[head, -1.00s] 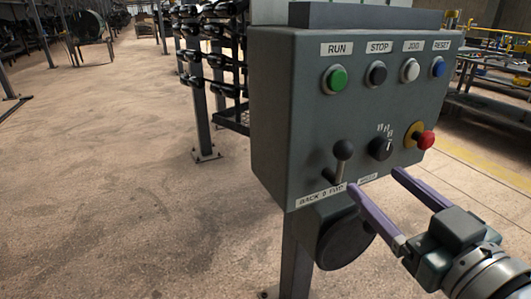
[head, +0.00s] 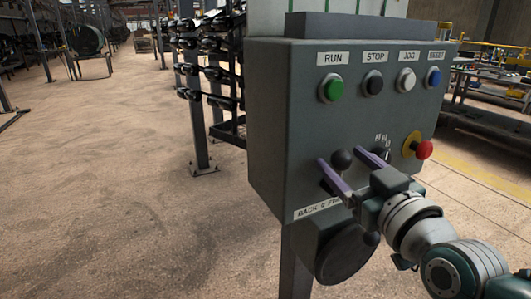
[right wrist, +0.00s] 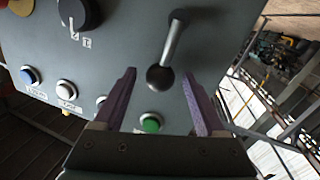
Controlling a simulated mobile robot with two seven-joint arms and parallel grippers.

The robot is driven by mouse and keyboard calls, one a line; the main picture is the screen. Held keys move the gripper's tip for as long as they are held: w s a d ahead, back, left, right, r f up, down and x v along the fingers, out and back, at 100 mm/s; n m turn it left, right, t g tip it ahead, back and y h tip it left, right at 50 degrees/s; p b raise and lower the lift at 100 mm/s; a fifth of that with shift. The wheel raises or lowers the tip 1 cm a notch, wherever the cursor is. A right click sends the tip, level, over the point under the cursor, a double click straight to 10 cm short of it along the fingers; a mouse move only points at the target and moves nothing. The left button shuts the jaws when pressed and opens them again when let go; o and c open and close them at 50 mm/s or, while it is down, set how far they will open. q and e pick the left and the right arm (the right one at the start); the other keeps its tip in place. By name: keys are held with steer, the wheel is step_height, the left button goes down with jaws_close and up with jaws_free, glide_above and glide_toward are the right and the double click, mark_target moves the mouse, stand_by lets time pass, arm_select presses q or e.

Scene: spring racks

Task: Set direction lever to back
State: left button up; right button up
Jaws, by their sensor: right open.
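The direction lever (head: 342,160) is a dark round knob on a short metal shaft, low on the front of the grey control box (head: 270,130). Its label (head: 318,208) reads BACK, 0 and FWD. My right gripper (head: 340,156) is open, with one purple finger on each side of the knob. In the right wrist view the knob (right wrist: 160,77) sits between the fingertips, with a gap on both sides. The gripper partly hides the lever's shaft and the FWD end of the label in the head view. My left gripper is not in view.
Above the lever are the green RUN button (head: 331,88), black STOP (head: 373,82), white JOG (head: 405,79) and blue RESET (head: 433,77). A selector knob is partly hidden behind my gripper. A red emergency stop (head: 424,150) juts out at right. Open floor lies left.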

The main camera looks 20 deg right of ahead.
jaws_close()
stand_by(0.5)
stand_by(0.8)
